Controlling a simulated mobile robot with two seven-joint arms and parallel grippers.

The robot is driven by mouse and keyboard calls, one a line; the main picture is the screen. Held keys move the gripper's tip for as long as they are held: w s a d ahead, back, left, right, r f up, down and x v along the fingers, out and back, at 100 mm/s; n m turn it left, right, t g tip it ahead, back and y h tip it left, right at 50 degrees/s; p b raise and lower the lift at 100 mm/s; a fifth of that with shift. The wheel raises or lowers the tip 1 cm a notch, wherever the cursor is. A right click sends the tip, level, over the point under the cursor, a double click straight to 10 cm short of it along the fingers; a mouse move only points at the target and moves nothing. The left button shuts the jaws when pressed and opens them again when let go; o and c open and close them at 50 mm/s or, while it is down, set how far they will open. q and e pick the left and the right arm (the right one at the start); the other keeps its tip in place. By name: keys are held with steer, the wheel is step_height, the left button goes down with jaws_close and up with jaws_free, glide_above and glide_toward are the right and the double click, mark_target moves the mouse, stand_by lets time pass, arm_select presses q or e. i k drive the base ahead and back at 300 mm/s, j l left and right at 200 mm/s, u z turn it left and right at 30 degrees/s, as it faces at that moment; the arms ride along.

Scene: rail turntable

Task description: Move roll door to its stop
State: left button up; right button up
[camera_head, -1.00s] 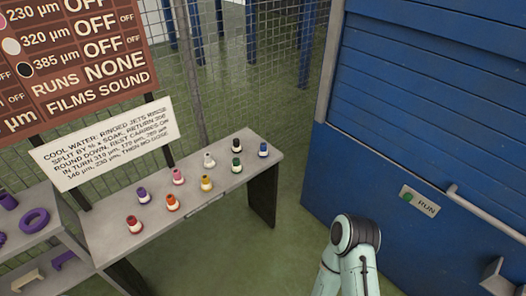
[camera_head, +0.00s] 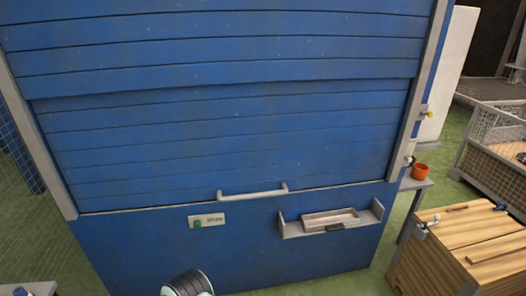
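The blue slatted roll door (camera_head: 230,135) fills the upper middle of the view. Its bottom edge rests along the top of the blue lower panel (camera_head: 130,250), and no gap shows there. A pale bar handle (camera_head: 252,193) is fixed at the door's lower edge. Grey side rails (camera_head: 30,130) frame the door. A dark and pale rounded part of my own arm shows at the bottom edge, below the panel. Neither gripper's fingers are in view.
A small plate with a green button (camera_head: 197,224) sits below the handle. A shelf (camera_head: 290,229) with a shallow tray (camera_head: 330,219) juts from the panel. At right are an orange pot (camera_head: 419,171), a wooden crate (camera_head: 440,262) and a mesh cage (camera_head: 500,125).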

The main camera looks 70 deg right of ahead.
mark_target(228, 142)
steer(key=z, duration=2.3)
steer(key=i+j+u, duration=0.2)
steer(key=i, duration=1.05)
steer(key=l, duration=0.1)
